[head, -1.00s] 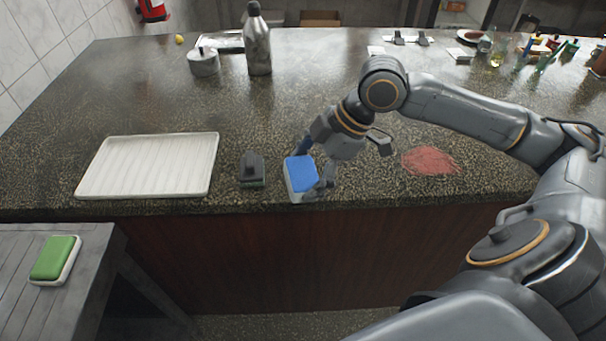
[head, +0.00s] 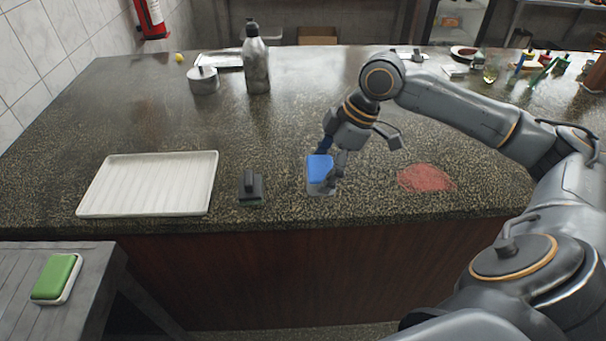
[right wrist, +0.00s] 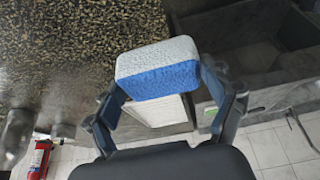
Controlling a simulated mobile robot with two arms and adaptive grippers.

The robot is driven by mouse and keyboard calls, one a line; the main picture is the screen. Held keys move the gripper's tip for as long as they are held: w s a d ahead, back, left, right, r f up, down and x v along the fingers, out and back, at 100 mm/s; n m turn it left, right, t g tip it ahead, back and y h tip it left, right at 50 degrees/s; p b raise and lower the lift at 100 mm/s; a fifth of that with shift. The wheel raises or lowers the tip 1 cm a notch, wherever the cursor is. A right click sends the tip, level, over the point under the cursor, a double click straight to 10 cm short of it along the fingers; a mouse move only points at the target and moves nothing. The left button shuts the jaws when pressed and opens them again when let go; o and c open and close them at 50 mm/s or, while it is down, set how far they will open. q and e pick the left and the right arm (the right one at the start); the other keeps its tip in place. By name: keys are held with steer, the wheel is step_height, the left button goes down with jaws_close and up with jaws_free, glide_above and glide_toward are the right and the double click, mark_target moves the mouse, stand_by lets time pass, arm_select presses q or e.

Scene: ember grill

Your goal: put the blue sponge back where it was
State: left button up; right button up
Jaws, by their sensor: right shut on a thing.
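The blue sponge (head: 319,168) has a pale side and a blue side. My right gripper (head: 332,172) is shut on it, over the counter between a dark scrubber and a red patch. I cannot tell whether the sponge touches the counter. In the right wrist view the sponge (right wrist: 158,68) sits between the two fingers (right wrist: 165,105), white side above and blue side toward me. My left gripper is not in view.
A white ribbed tray (head: 150,184) and the dark handled scrubber (head: 250,187) lie left on the counter. The red patch (head: 425,178) lies right. A green sponge (head: 55,277) rests on a low grey table (head: 25,320). A metal bottle (head: 256,65) and pot (head: 203,82) stand farther back.

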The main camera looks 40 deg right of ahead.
steer(key=w+f+p, duration=0.1)
steer(key=w+f, duration=0.5)
steer(key=shift+w+p, duration=0.35)
steer(key=shift+w, duration=0.05)
steer(key=shift+w+f, duration=0.4)
steer(key=shift+f, duration=0.15)
step_height(320, 180, down, 2)
steer(key=shift+d+f+p, duration=0.1)
steer(key=shift+p, duration=0.6)
steer(key=shift+f, duration=0.5)
steer(key=o, duration=0.9)
steer(key=shift+d+r, duration=0.25)
steer(key=shift+r, duration=0.25)
steer(key=b+v, duration=0.2)
steer(key=v, duration=0.9)
steer(key=shift+s+a+b, duration=0.1)
steer(key=shift+b, duration=0.2)
